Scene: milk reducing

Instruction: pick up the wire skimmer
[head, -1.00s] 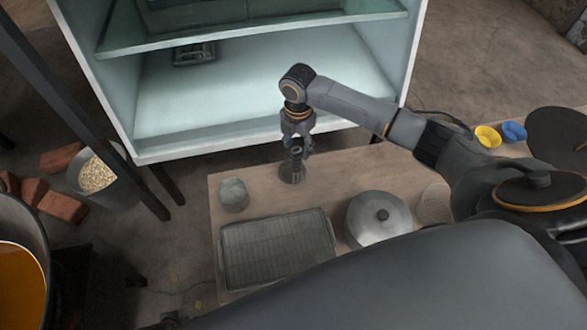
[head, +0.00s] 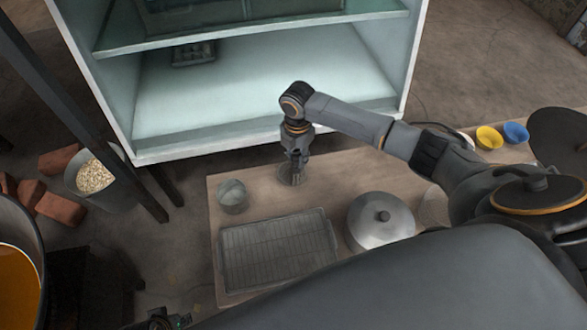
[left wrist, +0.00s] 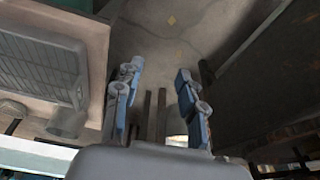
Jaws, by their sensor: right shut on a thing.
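The wire skimmer (head: 287,177) shows as a small round grey mesh disc at the back of the low wooden table, just under my right gripper. My right gripper (head: 297,170) points down and is shut on the skimmer; its fingers hide the part they hold. The disc looks at or just above the tabletop; I cannot tell which. My left gripper (left wrist: 158,72) shows in the left wrist view with its two fingers apart and nothing between them, above the floor.
On the table (head: 330,190) are a small metal cup (head: 232,196), a rack tray (head: 265,252) and a lidded pot (head: 380,222). A glass-shelved cabinet (head: 270,85) stands close behind. Yellow (head: 489,137) and blue (head: 515,132) bowls lie right; a grain bucket (head: 95,180) stands left.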

